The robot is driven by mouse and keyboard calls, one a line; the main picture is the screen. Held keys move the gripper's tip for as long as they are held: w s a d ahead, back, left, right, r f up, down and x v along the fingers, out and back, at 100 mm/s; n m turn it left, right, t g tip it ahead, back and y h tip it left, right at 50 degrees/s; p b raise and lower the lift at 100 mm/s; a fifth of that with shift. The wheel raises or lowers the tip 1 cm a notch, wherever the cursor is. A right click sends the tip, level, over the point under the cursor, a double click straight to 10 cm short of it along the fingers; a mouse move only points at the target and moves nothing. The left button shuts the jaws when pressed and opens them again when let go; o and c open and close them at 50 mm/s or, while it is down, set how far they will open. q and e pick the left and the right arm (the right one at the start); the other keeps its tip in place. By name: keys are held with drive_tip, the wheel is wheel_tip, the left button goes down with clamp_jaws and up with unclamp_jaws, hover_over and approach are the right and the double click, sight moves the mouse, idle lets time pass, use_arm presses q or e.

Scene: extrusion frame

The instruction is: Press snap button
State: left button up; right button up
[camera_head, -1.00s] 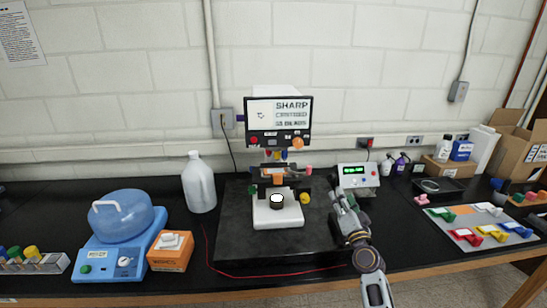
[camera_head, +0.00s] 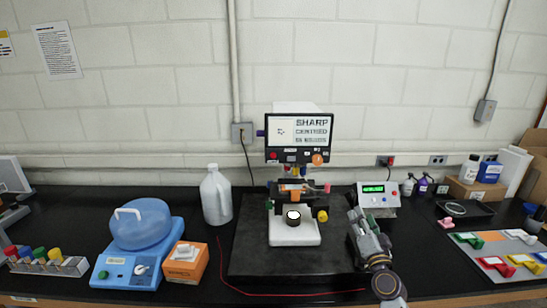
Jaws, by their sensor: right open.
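A microscope (camera_head: 295,233) with a white base stands on a black slab in the middle of the bench. Its display screen (camera_head: 300,132) faces me, with a red button (camera_head: 273,156) and an orange knob (camera_head: 317,159) along its lower edge. Small labels there are too blurred to read, so I cannot tell which control is the snap button. My right gripper (camera_head: 358,215) is open and empty, to the right of the microscope and below the screen, apart from both. My left gripper is not in view.
A control box (camera_head: 378,195) with a green readout stands just behind my right gripper. A white jug (camera_head: 216,195), an orange box (camera_head: 186,262) and a blue device (camera_head: 138,255) stand to the left. A tray of coloured clips (camera_head: 495,250) lies at the right.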

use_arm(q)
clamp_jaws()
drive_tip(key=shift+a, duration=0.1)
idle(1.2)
